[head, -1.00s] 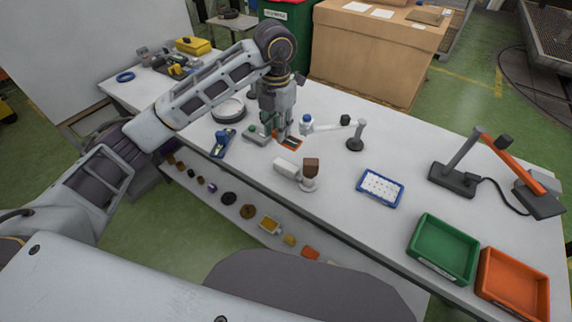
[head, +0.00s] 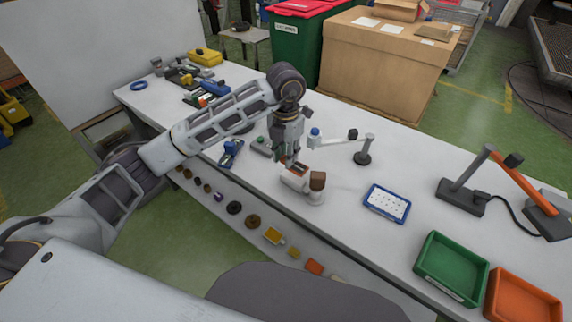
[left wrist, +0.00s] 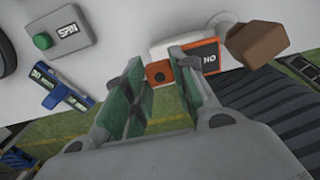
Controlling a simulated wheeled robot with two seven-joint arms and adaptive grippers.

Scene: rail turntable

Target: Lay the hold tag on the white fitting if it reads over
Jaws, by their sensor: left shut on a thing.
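My left gripper (head: 291,162) is shut on the hold tag (head: 300,169), an orange plate with a black face. In the left wrist view the tag (left wrist: 185,67) shows part of its lettering, "NO", beyond my green fingertips (left wrist: 156,84). The tag is over the left part of the white fitting (head: 314,196), which has a brown block-like end (head: 317,181). In the left wrist view the white fitting (left wrist: 178,45) shows behind the tag. I cannot tell whether they touch. My right gripper is not in view.
A green SPIN button (left wrist: 42,41) and a blue labelled tool (left wrist: 62,91) are to the left. A small stand (head: 364,150) with an arm is behind, a blue-framed card (head: 386,203) to the right. Green (head: 450,268) and orange (head: 522,298) trays sit farther right.

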